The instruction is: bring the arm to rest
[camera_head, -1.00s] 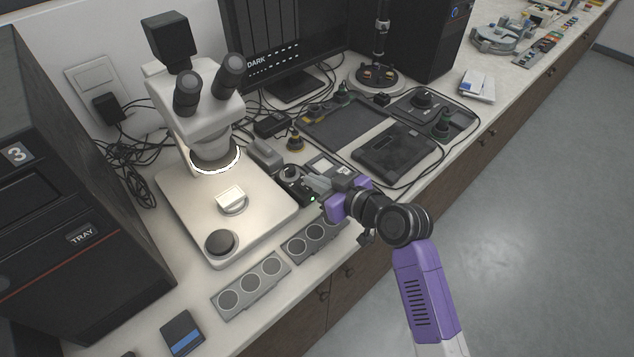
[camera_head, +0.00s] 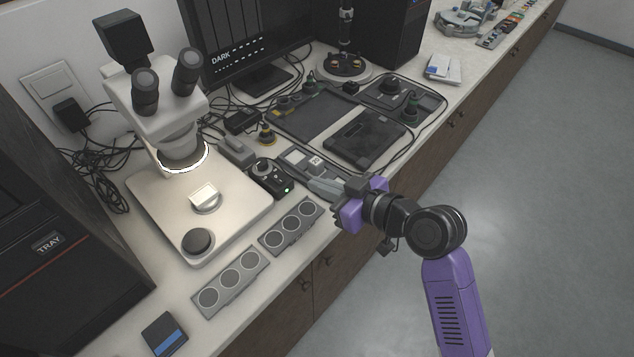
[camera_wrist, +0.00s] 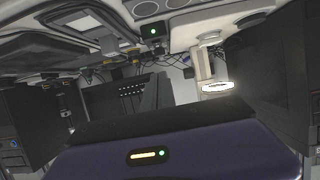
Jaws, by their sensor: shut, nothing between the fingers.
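My gripper (camera_head: 318,187) is at the front part of the counter in the head view, its grey fingers pointing left toward a small black control box with a green light (camera_head: 270,177). The fingers are together with nothing between them. My purple and black arm reaches in from the lower right. In the wrist view the purple gripper housing fills the bottom, and the picture looks upside down, with the green-lit box (camera_wrist: 153,31) near the top. Whether the fingers touch anything below them cannot be told.
A microscope (camera_head: 190,215) with a lit ring stands at left. Two grey strips with round wells (camera_head: 231,283) lie along the front edge. Behind my gripper are a black flat device (camera_head: 364,139), a dark tray (camera_head: 318,112) and a monitor (camera_head: 240,45). The floor (camera_head: 540,170) at right is clear.

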